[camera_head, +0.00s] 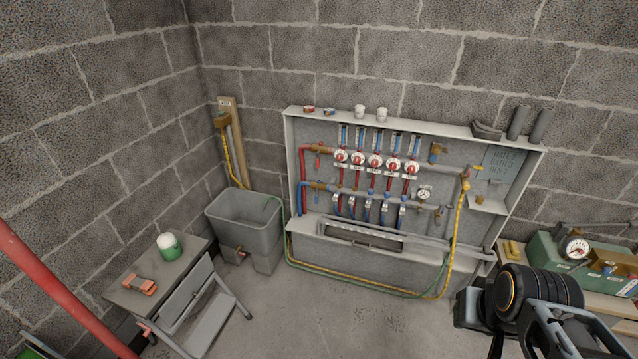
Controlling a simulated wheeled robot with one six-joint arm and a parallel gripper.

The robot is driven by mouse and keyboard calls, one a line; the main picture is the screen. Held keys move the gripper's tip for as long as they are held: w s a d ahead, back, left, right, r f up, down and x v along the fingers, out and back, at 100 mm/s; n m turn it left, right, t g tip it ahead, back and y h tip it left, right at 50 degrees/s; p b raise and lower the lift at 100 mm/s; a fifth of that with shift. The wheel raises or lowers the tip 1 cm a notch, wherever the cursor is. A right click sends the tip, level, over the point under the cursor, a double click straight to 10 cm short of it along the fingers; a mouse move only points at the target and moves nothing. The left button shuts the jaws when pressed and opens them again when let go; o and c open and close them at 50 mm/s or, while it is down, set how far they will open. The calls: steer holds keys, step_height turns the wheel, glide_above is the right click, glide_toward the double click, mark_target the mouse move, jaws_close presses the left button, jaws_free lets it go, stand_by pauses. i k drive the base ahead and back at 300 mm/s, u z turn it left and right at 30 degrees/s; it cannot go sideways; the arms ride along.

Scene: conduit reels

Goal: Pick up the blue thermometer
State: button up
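I cannot single out a blue thermometer with certainty. Several slim blue upright pieces (377,139) stand in a row above the red-and-white round caps of the pipe manifold (365,175). They are too small to tell whether one is a thermometer. Blue handles hang along the lower pipe. A round white-faced gauge (424,194) sits at the manifold's right. Parts of my arm fill the bottom right corner, with what looks like my gripper (545,335) cut off by the frame edge. It is well apart from the manifold, and its fingers do not show clearly.
A grey cabinet (300,119) frames the manifold, with cups and dark pipe pieces on top. A grey tub (243,225) stands left of it. A small table (122,270) holds a green-and-white can (170,246). A green box (560,255) with a gauge is at right. Some middle floor is clear.

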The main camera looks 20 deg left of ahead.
mark_target(328, 110)
steer(key=u, duration=0.05)
steer(key=i, duration=0.25)
steer(key=u, duration=0.9)
steer(key=i, duration=1.95)
steer(key=u, duration=0.5)
